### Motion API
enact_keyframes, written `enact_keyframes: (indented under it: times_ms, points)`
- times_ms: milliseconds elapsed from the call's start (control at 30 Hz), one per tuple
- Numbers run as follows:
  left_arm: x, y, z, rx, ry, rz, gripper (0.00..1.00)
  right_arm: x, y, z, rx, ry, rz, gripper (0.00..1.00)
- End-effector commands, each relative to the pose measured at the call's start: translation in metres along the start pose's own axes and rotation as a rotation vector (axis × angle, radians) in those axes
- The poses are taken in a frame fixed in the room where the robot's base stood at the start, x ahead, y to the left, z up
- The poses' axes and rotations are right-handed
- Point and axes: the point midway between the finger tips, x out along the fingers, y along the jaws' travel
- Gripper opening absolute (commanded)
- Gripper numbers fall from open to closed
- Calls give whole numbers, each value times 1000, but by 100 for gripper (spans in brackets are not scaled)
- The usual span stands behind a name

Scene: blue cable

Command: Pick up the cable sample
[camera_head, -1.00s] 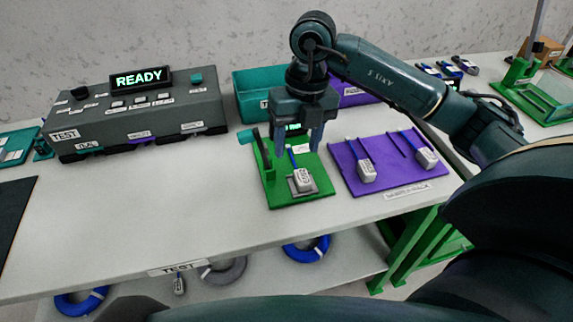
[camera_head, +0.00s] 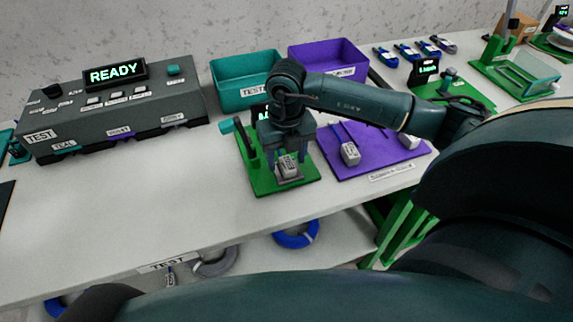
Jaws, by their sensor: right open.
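The cable sample (camera_head: 288,168) lies on a small grey block on the green fixture board (camera_head: 262,184). Its light grey connector end shows, and its blue cable is hidden behind my right gripper. My right gripper (camera_head: 291,160) points down over the sample, its fingers open to either side of the connector. I cannot tell whether the fingers touch it. Other samples with grey connectors (camera_head: 350,154) lie on the purple mat (camera_head: 375,165) to the right, partly covered by my right arm. My left gripper is not in view.
A grey test box (camera_head: 110,115) with a READY display (camera_head: 115,73) stands at the left. A teal bin (camera_head: 240,92) and a purple bin (camera_head: 325,60) stand behind the fixture. The white table front (camera_head: 150,210) is clear. Blue coils (camera_head: 296,234) lie on the lower shelf.

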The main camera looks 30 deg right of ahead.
Motion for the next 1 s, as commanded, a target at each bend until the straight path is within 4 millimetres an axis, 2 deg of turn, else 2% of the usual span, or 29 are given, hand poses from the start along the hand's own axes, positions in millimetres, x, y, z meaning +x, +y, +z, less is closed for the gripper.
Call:
enact_keyframes:
  times_ms: [100,367,900,1000]
  points:
    - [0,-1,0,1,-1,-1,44,10,0,0,0,0,-1,53]
    - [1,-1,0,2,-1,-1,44,11,0,0,-1,-1,0,51]
    - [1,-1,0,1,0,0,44,10,0,0,0,-2,0,7]
    - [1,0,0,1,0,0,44,10,0,0,0,-2,0,3]
